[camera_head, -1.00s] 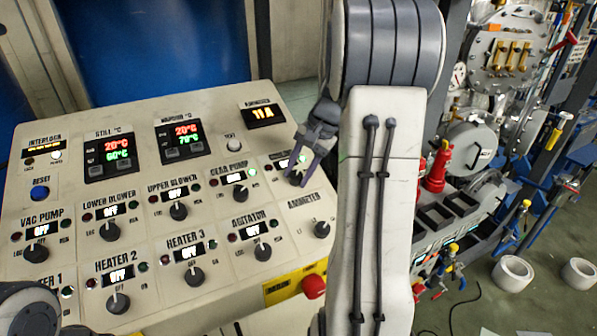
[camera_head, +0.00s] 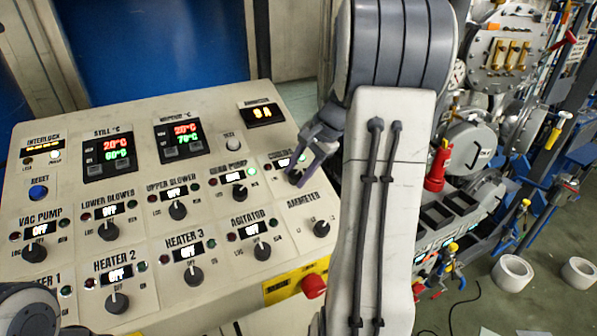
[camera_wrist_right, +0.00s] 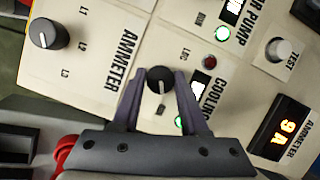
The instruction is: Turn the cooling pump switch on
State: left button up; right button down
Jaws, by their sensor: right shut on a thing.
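The cooling pump switch is a black rotary knob (camera_wrist_right: 160,79) on the sloped panel, with its white mark toward my gripper in the right wrist view. My right gripper (camera_wrist_right: 165,84) has its two fingers on either side of this knob and is shut on it. The cooling pump's small display (camera_wrist_right: 201,88) is lit but unreadable. Its green lamp (camera_wrist_right: 180,122) glows, partly covered by a finger; its red lamp (camera_wrist_right: 208,62) looks dark. My left gripper is out of view.
The ammeter selector knob (camera_head: 321,228) is just below the gripper, and the gear pump knob (camera_head: 240,193) is to its left. A red emergency button (camera_head: 313,286) juts from the panel's front. Process equipment (camera_head: 480,150) stands at the right.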

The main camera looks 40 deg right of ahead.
jog(key=shift+c, duration=2.1)
grip_release()
jog(key=b+v, duration=0.2)
jog(key=v, duration=0.8)
jog(key=shift+r, duration=0.25)
jog(key=shift+s+d, duration=0.1)
